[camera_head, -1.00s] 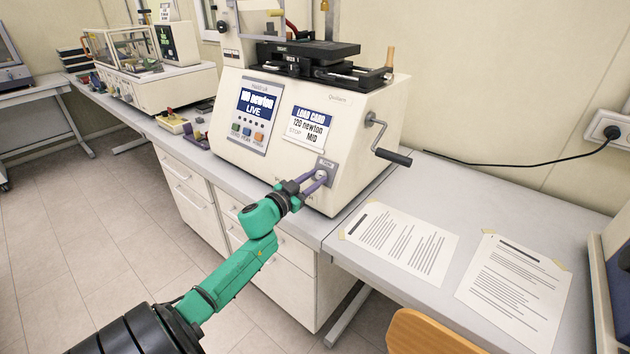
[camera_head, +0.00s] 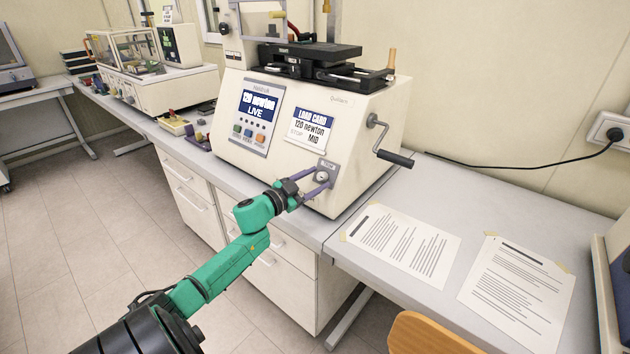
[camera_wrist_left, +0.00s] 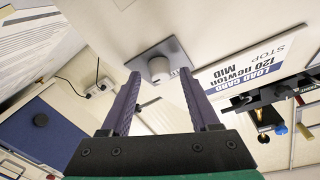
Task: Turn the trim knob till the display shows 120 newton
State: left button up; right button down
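The display (camera_head: 257,107) reads "120 newton LIVE". The load card (camera_head: 309,127) beside it reads "120 newton MID". My left gripper (camera_head: 318,182) is in front of the knob, its purple fingers spread. In the left wrist view its fingertips (camera_wrist_left: 157,74) stand apart on either side of the knob, with gaps visible. My right gripper is not in view.
A crank handle (camera_head: 393,157) sticks out from the machine's right side. Two paper sheets (camera_head: 400,240) (camera_head: 517,290) lie on the bench to the right. A wooden chair back (camera_head: 430,335) is at the bottom. A cable runs along the wall to a socket.

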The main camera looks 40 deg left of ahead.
pick_arm(q)
jog(key=shift+s, duration=0.1)
jog(key=s+a+b, duration=0.1)
jog(key=s, duration=1.3)
jog(key=shift+s+a, duration=0.2)
jog(key=shift+a, duration=0.1)
